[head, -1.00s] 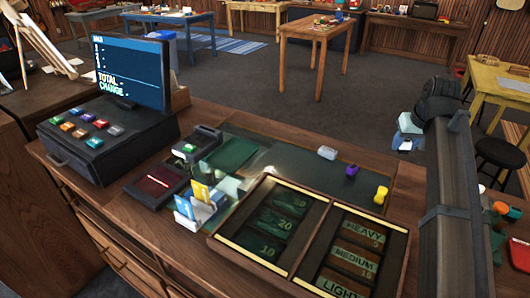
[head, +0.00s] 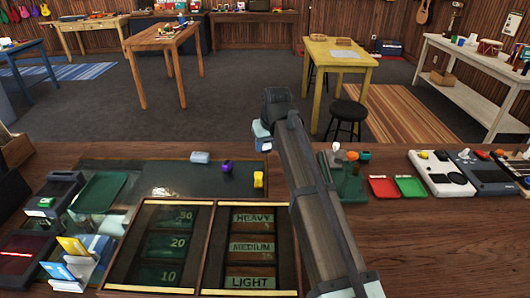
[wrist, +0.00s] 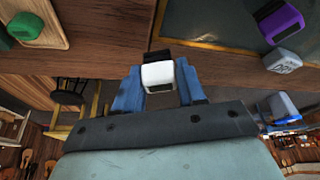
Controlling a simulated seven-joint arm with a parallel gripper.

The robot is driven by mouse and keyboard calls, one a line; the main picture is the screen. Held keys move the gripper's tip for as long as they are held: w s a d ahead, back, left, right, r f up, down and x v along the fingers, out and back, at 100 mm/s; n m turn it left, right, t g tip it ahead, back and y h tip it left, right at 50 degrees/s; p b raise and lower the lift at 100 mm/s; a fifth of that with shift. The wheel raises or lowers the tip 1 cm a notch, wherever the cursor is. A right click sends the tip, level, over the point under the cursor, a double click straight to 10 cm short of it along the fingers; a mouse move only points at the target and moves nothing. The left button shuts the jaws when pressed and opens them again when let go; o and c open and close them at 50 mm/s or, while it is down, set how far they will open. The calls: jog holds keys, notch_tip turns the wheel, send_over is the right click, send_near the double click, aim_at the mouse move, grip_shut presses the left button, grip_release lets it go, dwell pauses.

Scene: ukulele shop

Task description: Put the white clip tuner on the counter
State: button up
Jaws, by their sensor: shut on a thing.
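The white clip tuner (wrist: 158,75) is held between the blue fingertips of my gripper (wrist: 158,88) in the wrist view. In the head view my gripper (head: 264,140) is at the counter's far edge, right of the yellow tuner, with a small white part of its load showing and the rest hidden by the arm. The wooden counter (head: 430,235) fills the foreground. On its dark inset mat stand a pale grey tuner (head: 200,157), a purple tuner (head: 226,166) and a yellow tuner (head: 258,180).
A framed price board (head: 205,245) lies in front of the mat. Card holders (head: 75,262) and a green tray (head: 100,192) are at left. Red (head: 383,188) and green (head: 410,186) trays and pedals (head: 442,172) line the right. Bare wood lies in front of them.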

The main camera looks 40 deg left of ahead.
aim_at(266, 149)
jog(key=shift+f, duration=1.7)
jog(key=shift+f, duration=0.1)
jog(key=o, duration=1)
jog(key=v, duration=1.2)
